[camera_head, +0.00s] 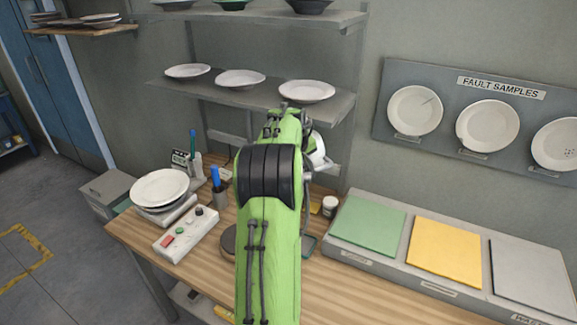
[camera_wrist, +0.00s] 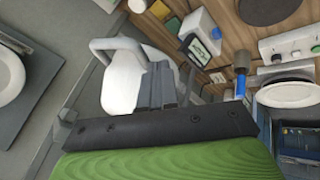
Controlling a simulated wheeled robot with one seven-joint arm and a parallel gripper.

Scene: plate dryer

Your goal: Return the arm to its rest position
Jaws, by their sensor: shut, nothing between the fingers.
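My green arm reaches up from the bottom middle of the head view and stands over the wooden workbench (camera_head: 345,285). Its black-banded joint hides the bench behind it, and my gripper cannot be made out there. In the wrist view my gripper (camera_wrist: 160,72) shows as dark fingers beyond a dark mounting bar. The fingers are shut with nothing between them. A white rounded device (camera_wrist: 122,82) with a grey curved handle lies behind the fingers. It is partly hidden, and I cannot tell whether they touch it.
The shelf (camera_head: 255,97) behind my arm holds white plates. A plate (camera_head: 160,187) sits left, near a button box (camera_head: 186,235) and a blue-handled tool (camera_head: 215,176). Green (camera_head: 368,226) and yellow (camera_head: 445,252) pads lie right.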

